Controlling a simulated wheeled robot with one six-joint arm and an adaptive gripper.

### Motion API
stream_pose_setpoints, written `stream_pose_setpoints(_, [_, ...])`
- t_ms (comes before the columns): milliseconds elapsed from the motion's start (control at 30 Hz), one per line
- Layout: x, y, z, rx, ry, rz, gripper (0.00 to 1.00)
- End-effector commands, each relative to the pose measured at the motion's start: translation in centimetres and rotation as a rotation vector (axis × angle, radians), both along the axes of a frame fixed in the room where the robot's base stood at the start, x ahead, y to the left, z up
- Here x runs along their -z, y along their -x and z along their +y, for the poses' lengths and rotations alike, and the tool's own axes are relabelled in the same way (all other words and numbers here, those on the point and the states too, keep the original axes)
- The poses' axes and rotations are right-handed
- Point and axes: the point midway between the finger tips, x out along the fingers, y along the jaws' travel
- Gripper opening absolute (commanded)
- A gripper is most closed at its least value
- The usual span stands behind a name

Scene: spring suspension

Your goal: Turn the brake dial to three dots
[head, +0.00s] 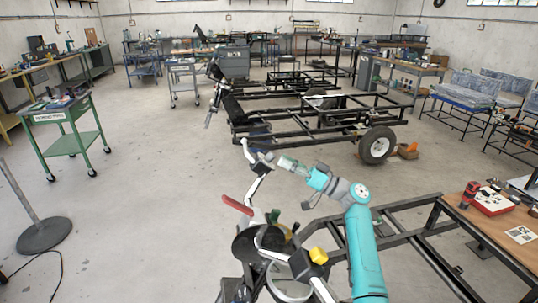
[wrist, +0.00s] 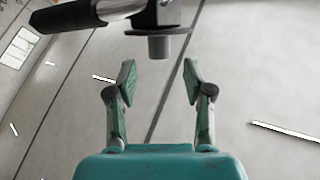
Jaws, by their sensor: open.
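In the wrist view, a short grey cylindrical knob (wrist: 159,46) sits under a dark flat disc (wrist: 158,31) on a metal bar; it looks like the brake dial. No dots can be read on it from here. My gripper (wrist: 159,82) is open and empty. Its two green-padded fingers stand apart, and the knob appears centred between and beyond their tips, with no visible contact. In the head view, my gripper (head: 284,162) is beside the upper end of a bent handlebar (head: 258,176). The dial cannot be made out there.
A black handle grip (wrist: 62,17) extends left from the bar, close to the knob. Black cart frames with wheels (head: 377,145) stand behind. A wooden bench (head: 480,210) with a red drill is at the right.

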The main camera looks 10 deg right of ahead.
Motion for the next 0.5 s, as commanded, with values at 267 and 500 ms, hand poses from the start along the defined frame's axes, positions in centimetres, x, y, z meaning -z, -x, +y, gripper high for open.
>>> stream_pose_setpoints(267, [-1.5,-2.2,3.3,-0.001,0.002,0.001,0.51])
stream_pose_setpoints(500, [-1.9,-2.8,4.2,-0.001,0.002,0.001,0.51])
